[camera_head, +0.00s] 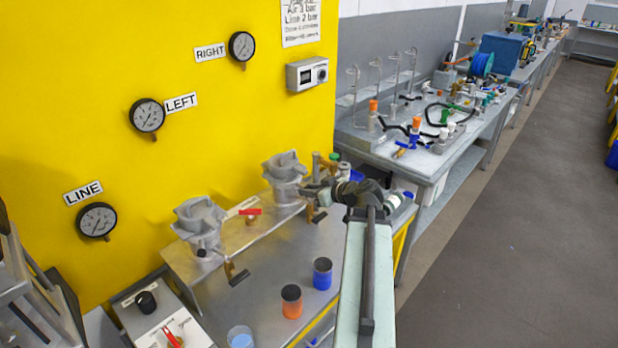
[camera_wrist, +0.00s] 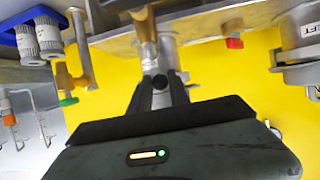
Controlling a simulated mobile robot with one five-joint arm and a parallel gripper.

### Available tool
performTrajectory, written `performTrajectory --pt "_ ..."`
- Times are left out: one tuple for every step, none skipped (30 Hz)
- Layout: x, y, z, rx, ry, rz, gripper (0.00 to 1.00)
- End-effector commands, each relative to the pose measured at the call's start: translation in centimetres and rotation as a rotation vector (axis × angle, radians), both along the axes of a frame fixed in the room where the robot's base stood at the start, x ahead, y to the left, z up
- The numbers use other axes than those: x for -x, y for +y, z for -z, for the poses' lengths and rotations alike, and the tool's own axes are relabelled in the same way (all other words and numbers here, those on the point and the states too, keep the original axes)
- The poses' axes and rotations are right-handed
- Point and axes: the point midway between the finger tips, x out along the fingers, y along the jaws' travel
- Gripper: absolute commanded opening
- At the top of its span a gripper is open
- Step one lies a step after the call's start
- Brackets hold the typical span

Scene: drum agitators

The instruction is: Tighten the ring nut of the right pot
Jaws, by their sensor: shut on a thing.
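The right pot (camera_head: 285,172) is a grey metal vessel at the back of the metal bench, against the yellow panel. My gripper (camera_head: 312,194) reaches its front right side. In the wrist view my gripper (camera_wrist: 160,86) is shut on a small dark round part, which appears to be the ring nut (camera_wrist: 160,81). The fingers hide most of it, so how tight it sits cannot be told. A grey cylinder (camera_wrist: 167,52) and a brass fitting (camera_wrist: 146,22) show just beyond it. The left pot (camera_head: 200,222) stands apart to the left.
A red-handled valve (camera_head: 250,212) sits between the pots. An orange jar (camera_head: 291,300) and a blue jar (camera_head: 322,273) stand on the bench in front. Gauges and a RIGHT label (camera_head: 210,52) hang above.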

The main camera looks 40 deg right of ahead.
Motion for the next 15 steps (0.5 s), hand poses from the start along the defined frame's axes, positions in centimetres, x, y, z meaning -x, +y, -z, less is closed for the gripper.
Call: performTrajectory --pt "0.0 0.0 0.0 0.0 -0.001 0.001 0.11" --pt "0.0 0.1 0.0 0.0 -0.001 0.001 0.11" --pt "0.0 0.3 0.0 0.0 -0.001 0.001 0.11" --pt "0.0 0.6 0.0 0.0 -0.001 0.001 0.11" --pt "0.0 0.9 0.0 0.0 -0.001 0.001 0.11" --pt "0.0 1.3 0.0 0.001 -0.001 0.001 0.11" --pt "0.0 1.6 0.0 0.001 -0.001 0.001 0.11" --pt "0.0 1.8 0.0 0.001 -0.001 0.001 0.11" --pt "0.0 2.0 0.0 0.001 -0.001 0.001 0.11" --pt "-0.1 2.0 0.0 0.001 -0.001 0.001 0.11" --pt "-0.1 1.9 0.0 0.0 -0.001 0.001 0.11" --pt "-0.1 1.9 0.0 0.0 -0.001 0.001 0.11" --pt "-0.1 1.9 0.0 0.0 -0.001 0.001 0.11" --pt "-0.1 1.9 0.0 0.0 -0.001 0.001 0.11" --pt "-0.1 1.9 0.0 0.0 -0.001 0.001 0.11"
